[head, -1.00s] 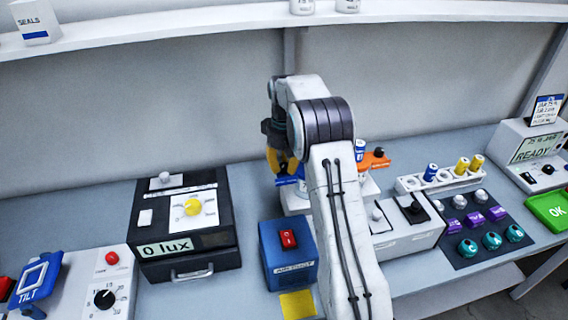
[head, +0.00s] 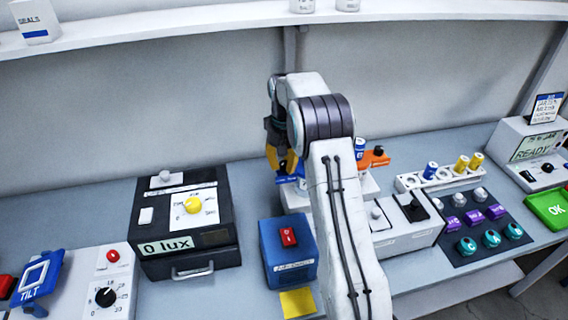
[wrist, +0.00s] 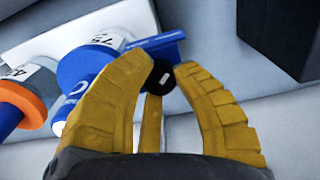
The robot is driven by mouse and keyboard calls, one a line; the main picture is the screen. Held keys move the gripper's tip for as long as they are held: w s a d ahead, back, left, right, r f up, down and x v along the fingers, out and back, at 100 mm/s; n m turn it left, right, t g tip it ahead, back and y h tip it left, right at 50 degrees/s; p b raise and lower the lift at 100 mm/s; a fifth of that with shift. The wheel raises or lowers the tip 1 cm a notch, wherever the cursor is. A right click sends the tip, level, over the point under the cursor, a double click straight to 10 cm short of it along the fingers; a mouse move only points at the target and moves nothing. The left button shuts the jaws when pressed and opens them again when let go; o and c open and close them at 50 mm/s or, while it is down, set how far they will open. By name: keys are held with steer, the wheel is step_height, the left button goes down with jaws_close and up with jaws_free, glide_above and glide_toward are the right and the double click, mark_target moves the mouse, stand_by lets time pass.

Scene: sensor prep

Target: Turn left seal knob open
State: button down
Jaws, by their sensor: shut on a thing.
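A blue seal knob with a bar-shaped handle (wrist: 155,44) is in the wrist view, beside a blue cylinder with a white label (wrist: 88,62). My gripper (wrist: 160,85) has its yellow fingers closed around the end of the blue handle, where a dark round tip shows. In the head view my gripper (head: 280,160) is behind my arm, at the blue handle (head: 288,182), which is partly hidden. An orange seal knob (head: 375,158) is to the right of my arm.
A black lux box (head: 190,235) stands left, and a blue box with a red switch (head: 290,255) stands in front. A white box with switches (head: 405,228) and a vial rack (head: 440,180) are to the right. The grey wall is close behind.

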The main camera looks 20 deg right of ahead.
mark_target(284, 163)
steer(key=c, duration=0.9)
jaws_free()
steer(key=shift+f, duration=0.1)
steer(key=shift+c, duration=0.2)
step_height(284, 163, up, 12)
steer(key=shift+s, duration=0.1)
